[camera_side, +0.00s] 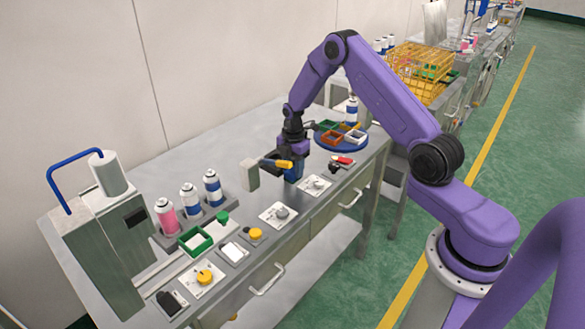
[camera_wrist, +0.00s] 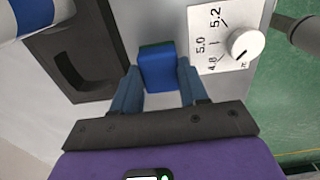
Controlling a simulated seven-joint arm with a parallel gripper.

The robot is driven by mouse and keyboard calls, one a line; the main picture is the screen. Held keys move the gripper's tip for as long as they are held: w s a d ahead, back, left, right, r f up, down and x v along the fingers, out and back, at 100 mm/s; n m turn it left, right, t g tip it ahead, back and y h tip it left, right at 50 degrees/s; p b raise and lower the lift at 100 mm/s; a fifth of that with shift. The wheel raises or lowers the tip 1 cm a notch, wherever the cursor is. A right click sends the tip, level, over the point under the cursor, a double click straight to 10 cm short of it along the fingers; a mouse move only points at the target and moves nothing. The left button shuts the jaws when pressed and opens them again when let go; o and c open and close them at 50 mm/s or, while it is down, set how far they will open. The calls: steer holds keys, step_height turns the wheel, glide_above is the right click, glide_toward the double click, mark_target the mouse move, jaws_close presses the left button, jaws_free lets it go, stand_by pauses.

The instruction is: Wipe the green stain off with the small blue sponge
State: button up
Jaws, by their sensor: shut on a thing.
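The small blue sponge (camera_wrist: 157,70) sits between the two fingers of my gripper (camera_wrist: 156,82) in the wrist view, with a dark green strip along its far edge. My gripper is shut on it. In the side view my gripper (camera_side: 292,170) is low over the right half of the bench, left of the blue round tray. The sponge's underside is hidden, so I cannot tell whether it touches the bench. I cannot make out a green stain on the bench in either view.
A white dial plate with a knob (camera_wrist: 245,43) lies right of the sponge, and a dark recessed block (camera_wrist: 85,62) left of it. A beige block (camera_side: 250,176) stands nearby. The blue round tray (camera_side: 322,143) holds coloured bins. Several cans (camera_side: 190,200) stand further left.

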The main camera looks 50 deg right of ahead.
steer(key=shift+d, duration=2.8)
steer(key=shift+a, duration=0.1)
steer(key=shift+s+a+f, duration=0.1)
steer(key=shift+a+f, duration=0.1)
steer(key=shift+a, duration=0.75)
steer(key=shift+s+a+f, duration=0.1)
steer(key=shift+a+f, duration=0.05)
steer(key=shift+a, duration=0.75)
steer(key=shift+a+r, duration=0.1)
steer(key=shift+a, duration=1.35)
steer(key=shift+w+d+r, duration=0.1)
steer(key=shift+d+r, duration=0.05)
steer(key=shift+r, duration=0.75)
steer(key=shift+w+d+r, duration=0.1)
steer(key=shift+r, duration=0.75)
steer(key=shift+d+r, duration=0.1)
steer(key=shift+r, duration=1.35)
